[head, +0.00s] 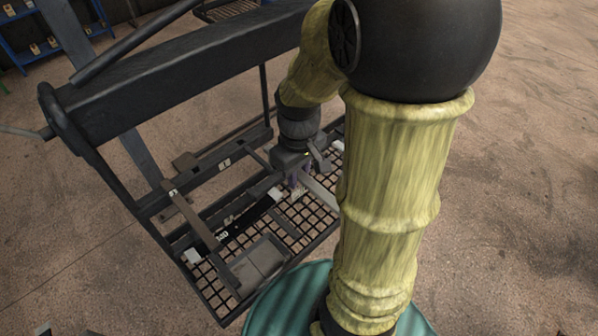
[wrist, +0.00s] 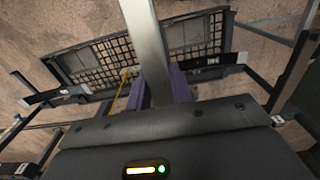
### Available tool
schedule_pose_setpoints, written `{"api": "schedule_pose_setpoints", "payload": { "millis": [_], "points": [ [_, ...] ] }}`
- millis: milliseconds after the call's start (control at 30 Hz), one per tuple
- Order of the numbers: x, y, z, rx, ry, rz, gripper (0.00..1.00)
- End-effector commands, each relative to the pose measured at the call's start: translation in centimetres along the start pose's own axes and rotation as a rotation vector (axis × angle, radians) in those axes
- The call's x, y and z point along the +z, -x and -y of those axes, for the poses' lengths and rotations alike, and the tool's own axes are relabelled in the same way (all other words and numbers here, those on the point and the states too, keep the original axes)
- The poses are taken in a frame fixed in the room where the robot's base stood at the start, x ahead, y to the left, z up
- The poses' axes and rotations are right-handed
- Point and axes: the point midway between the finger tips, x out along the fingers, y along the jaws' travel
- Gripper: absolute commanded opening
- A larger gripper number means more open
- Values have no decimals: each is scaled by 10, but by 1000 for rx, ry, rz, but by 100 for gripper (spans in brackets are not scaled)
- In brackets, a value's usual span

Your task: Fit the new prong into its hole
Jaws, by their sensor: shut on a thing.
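My gripper (head: 297,178) is shut on a straight light-grey bar, which I take to be the new prong (wrist: 147,38). In the wrist view my purple fingers (wrist: 160,88) grip its near part, and it reaches away over the rack's mesh tray. In the head view the prong (head: 320,193) shows partly beside my gripper, with my arm hiding the rest. The black rack (head: 170,95) stands left of my arm. Dark bars with pale labels, such as one bar (wrist: 205,64) right of the prong, cross the rack. I cannot make out the hole.
The mesh tray (head: 322,215) lies low in the rack, with a shallow grey dish (head: 258,262) at its front. A small pale brush-like thing (head: 299,192) is by my gripper. A blue shelf (head: 45,50) stands far left. Bare floor (head: 530,200) is open at right.

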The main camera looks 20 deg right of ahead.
Motion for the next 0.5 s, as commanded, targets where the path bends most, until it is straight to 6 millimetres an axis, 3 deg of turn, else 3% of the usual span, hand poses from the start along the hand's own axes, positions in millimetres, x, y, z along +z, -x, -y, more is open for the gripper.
{"api": "schedule_pose_setpoints", "payload": {
  "millis": [500],
  "points": [
    [-30, 1, -3, 1, -5, -1, 0]
  ]
}}
